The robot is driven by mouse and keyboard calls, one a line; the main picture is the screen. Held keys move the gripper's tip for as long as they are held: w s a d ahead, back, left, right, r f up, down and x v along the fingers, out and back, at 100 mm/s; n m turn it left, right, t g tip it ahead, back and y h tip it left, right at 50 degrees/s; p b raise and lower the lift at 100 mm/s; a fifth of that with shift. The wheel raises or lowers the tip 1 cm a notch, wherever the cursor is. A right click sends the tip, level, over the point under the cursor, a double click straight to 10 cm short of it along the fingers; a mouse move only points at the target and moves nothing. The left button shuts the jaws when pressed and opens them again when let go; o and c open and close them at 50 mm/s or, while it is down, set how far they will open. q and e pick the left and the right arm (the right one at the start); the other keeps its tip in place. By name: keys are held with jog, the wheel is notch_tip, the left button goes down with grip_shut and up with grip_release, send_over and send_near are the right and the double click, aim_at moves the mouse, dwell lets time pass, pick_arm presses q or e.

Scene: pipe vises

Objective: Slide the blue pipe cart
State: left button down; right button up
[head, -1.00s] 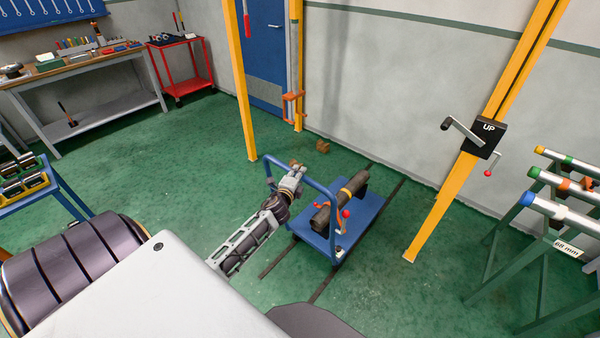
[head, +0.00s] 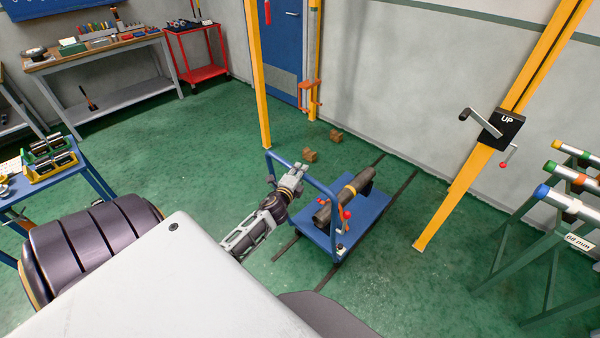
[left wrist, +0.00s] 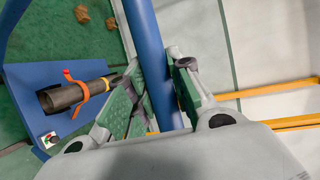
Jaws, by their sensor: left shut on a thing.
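The blue pipe cart (head: 371,210) stands on the green floor over two dark floor strips, with a dark pipe (head: 345,198) strapped on its deck. Its blue push handle (head: 318,178) rises at the near left side. My left gripper (head: 291,178) is at the top bar of this handle. In the left wrist view my left gripper (left wrist: 160,95) has its green-padded fingers on both sides of the blue handle bar (left wrist: 150,55), shut on it. The deck and the pipe (left wrist: 75,95) show to the left there. My right gripper is not in view.
Brown blocks (head: 310,155) lie on the floor beyond the cart. A yellow post (head: 440,205) with a crank box (head: 503,129) stands to the right. Pipe racks (head: 560,215) stand at the far right. The dark strips (head: 400,190) run past the cart towards the wall.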

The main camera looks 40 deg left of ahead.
pick_arm(q)
jog(key=c, duration=1.5)
grip_release()
jog(key=shift+s+f, duration=0.2)
jog(key=shift+f, duration=0.15)
jog(key=shift+o, duration=1.2)
jog(key=shift+s+r, duration=0.15)
jog(key=shift+r, duration=0.05)
jog(key=v, duration=1.2)
jog(key=shift+n, duration=0.3)
